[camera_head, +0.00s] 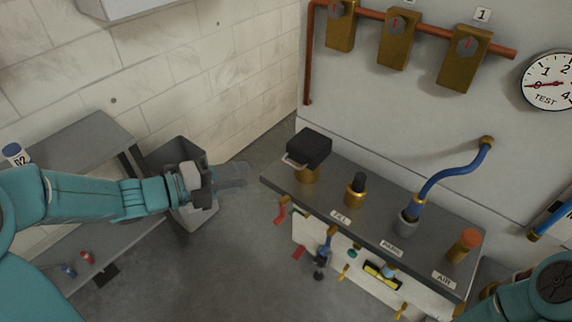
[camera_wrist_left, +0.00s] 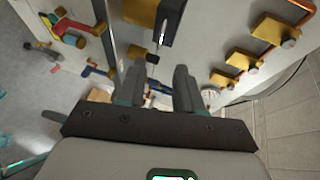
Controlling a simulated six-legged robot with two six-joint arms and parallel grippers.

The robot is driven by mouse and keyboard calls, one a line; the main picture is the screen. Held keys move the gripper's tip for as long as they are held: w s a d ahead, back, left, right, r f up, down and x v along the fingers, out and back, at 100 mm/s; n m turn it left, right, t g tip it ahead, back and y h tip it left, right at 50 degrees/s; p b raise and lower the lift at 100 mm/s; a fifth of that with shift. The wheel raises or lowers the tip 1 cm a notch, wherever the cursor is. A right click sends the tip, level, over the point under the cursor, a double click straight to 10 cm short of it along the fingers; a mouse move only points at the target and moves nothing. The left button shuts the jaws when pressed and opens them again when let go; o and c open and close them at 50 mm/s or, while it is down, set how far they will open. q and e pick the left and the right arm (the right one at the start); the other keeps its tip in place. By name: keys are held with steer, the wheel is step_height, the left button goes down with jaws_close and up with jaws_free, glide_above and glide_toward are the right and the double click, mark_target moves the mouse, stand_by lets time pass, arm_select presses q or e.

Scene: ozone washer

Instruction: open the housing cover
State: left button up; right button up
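The housing cover (camera_head: 309,147) is a black, box-like lid with a pale handle loop at its lower left. It sits down on a brass housing (camera_head: 307,175) at the left end of the grey bench. My left gripper (camera_head: 243,175) is to the left of the cover, apart from it, pointing right. In the left wrist view, its two fingers (camera_wrist_left: 158,88) stand apart with nothing gripped between them. A black part that looks like the cover (camera_wrist_left: 168,22) shows beyond the fingertips there. My right arm shows only at the lower right corner; its gripper is out of the picture.
The grey bench (camera_head: 365,212) carries a black-topped brass fitting (camera_head: 356,190), a blue hose (camera_head: 440,180) and an orange-capped fitting (camera_head: 464,246). Coloured valves hang at its front. A grey bin (camera_head: 175,155) stands behind my left forearm. The floor between is clear.

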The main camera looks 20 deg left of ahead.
mark_target(290, 165)
arm_select(q)
steer(key=x, duration=1.2)
steer(key=shift+d, duration=0.15)
jaws_close()
stand_by(0.8)
